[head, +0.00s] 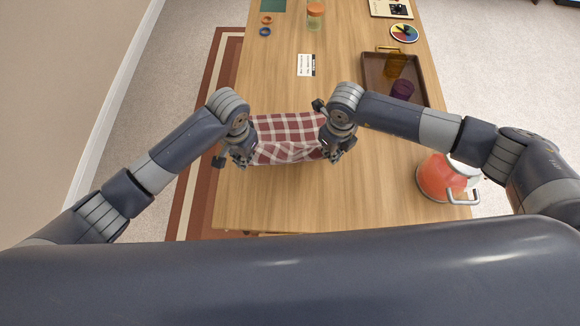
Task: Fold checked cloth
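The checked cloth (286,126), red and white, lies on the wooden table between my two grippers. Its near part looks creased or folded over, with a loose edge toward me. My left gripper (240,160) is at the cloth's left near corner. My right gripper (332,156) is at its right near corner. Both point down, and the wrists and arm links hide the fingertips. I cannot tell whether the fingers are closed on the cloth.
A brown tray (373,77) with an amber cup (396,65) and a purple cup (402,90) stands at the right. A red pot (436,178) is at the right edge. A white card (306,65) and a jar (315,17) lie beyond the cloth. The near table is clear.

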